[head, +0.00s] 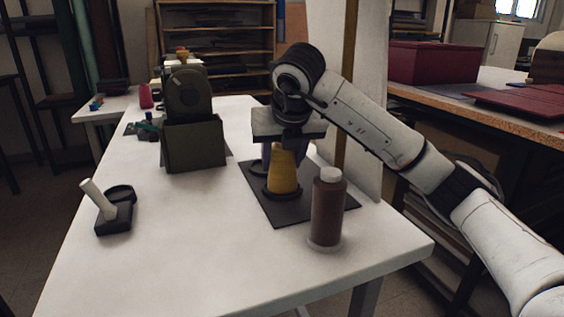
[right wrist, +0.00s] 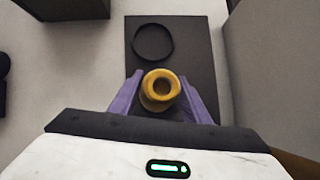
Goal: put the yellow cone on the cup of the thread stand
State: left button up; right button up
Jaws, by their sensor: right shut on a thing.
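The yellow cone (head: 284,172) stands upright over the near cup (head: 283,193) of the dark thread stand (head: 287,212). The cup's black rim shows around the cone's base; I cannot tell whether the base touches the cup's floor. My right gripper (head: 283,155) comes from above, its purple fingers shut on the cone's upper part. In the right wrist view the cone (right wrist: 160,90) is between the two fingers (right wrist: 160,97), its round top opening facing the camera. The other cup (right wrist: 153,42) is an empty black ring farther along the stand. My left gripper is not in view.
A dark green machine (head: 194,140) is behind left. A black holder with a white peg (head: 114,215) sits at the left. The white table (head: 195,235) is clear in front.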

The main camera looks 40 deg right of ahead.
jog(key=o, duration=1.1)
jog(key=shift+c, duration=0.2)
jog(key=shift+r, duration=0.1)
jog(key=shift+s+a+r, duration=0.1)
jog(key=shift+r, duration=0.15)
pick_arm(q)
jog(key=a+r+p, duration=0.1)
jog(key=p, duration=0.1)
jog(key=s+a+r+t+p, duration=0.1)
jog(key=p, duration=0.1)
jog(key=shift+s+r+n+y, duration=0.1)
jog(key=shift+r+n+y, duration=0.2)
pick_arm(e)
jog(key=v, duration=1.1)
jog(key=shift+s+r, duration=0.1)
